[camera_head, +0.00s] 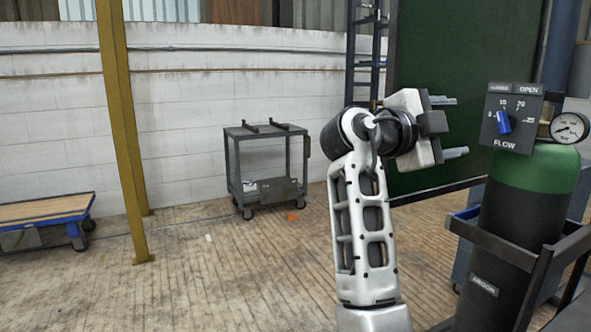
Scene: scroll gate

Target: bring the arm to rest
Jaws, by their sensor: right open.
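My right arm rises from the bottom of the head view, right of the middle. Its gripper (456,127) points right, with its two fingers apart, one above the other, and nothing between them. To the right of the fingertips, a small gap away in the picture, is a dark flow panel (512,117) with a blue knob (503,122). The panel sits at the top of a green and black gas cylinder (528,190). My left gripper is not in view.
A round gauge (569,127) sits beside the panel. A dark frame (540,262) surrounds the cylinder. A grey cart (267,165) stands by the white wall (200,90). A yellow post (122,120) and a low flatbed trolley (45,212) are at left. The plank floor (210,275) between is mostly clear.

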